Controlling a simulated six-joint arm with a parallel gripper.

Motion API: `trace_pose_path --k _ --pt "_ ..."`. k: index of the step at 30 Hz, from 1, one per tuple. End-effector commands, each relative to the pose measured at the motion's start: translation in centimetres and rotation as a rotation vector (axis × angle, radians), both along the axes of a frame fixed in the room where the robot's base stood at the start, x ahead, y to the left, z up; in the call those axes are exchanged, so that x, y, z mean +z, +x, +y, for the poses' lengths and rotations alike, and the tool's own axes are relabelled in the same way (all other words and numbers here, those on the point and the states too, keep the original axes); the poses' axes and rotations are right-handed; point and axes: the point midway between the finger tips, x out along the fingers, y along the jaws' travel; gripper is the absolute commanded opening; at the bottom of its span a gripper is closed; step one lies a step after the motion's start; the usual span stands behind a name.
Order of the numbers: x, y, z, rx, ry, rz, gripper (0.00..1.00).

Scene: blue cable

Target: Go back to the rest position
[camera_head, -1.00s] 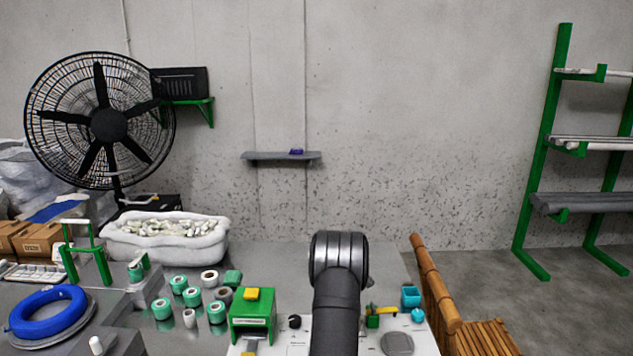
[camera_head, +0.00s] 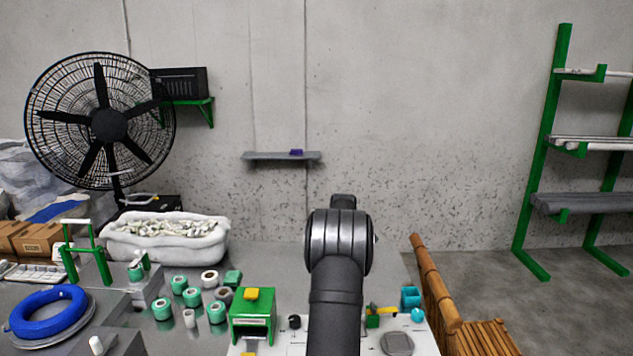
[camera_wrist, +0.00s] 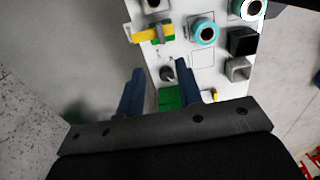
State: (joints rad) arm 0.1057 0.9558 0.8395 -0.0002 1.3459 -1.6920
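My arm rises from the bottom middle of the head view, and its link hides my gripper there. In the wrist view my gripper (camera_wrist: 160,88) shows two dark blue fingers, spread apart with nothing held between them. It hangs above a white panel (camera_wrist: 181,65). A blue cable coil (camera_head: 48,312) lies on a round grey holder at the far left of the head view, away from my arm.
A green box with a yellow top (camera_head: 252,312) stands left of my arm, near several green-and-white rolls (camera_head: 192,297). A teal cup (camera_head: 410,297) is at right. A bamboo chair (camera_head: 437,285) stands beside the table. The space above the table is mostly clear.

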Motion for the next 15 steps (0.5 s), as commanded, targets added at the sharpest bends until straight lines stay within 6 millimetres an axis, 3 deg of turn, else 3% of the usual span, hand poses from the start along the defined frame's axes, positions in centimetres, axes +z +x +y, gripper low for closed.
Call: trace_pose_path --k 1,15 --pt "-1.4 -0.1 0.0 0.000 0.001 0.006 0.33" --pt "-10.9 -0.1 0.0 -0.001 0.001 0.005 0.33"
